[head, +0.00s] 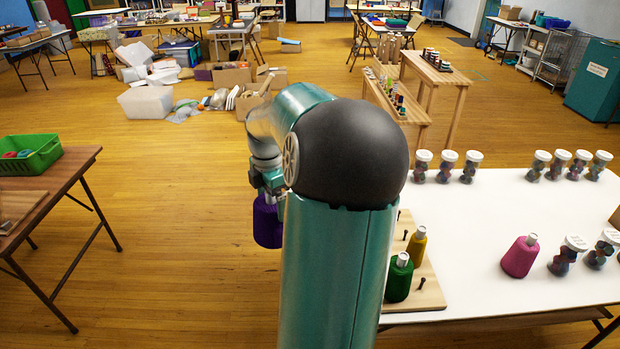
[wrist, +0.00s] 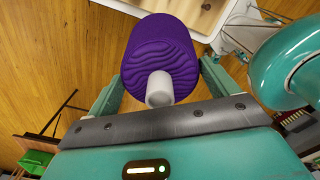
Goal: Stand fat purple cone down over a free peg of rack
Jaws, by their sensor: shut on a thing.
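The fat purple cone (head: 267,224) hangs below my gripper (head: 271,186) in the head view, over the floor left of the white table. In the wrist view the purple cone (wrist: 160,48) sits between the two fingers of my gripper (wrist: 162,80), its pale tip towards the camera. My gripper is shut on it. The rack (head: 432,297) is a wooden board at the white table's left edge, partly hidden by my arm. It bears a green cone (head: 399,280) and a yellow cone (head: 417,247). Two bare dark pegs show, one near the front (head: 421,284) and one farther back (head: 406,235).
A pink cone (head: 520,257) stands on the white table (head: 470,222), right of the rack. Several lidded jars (head: 448,167) stand along its back and right. A brown table (head: 62,190) with a green basket (head: 28,156) is at left. The floor between the tables is clear.

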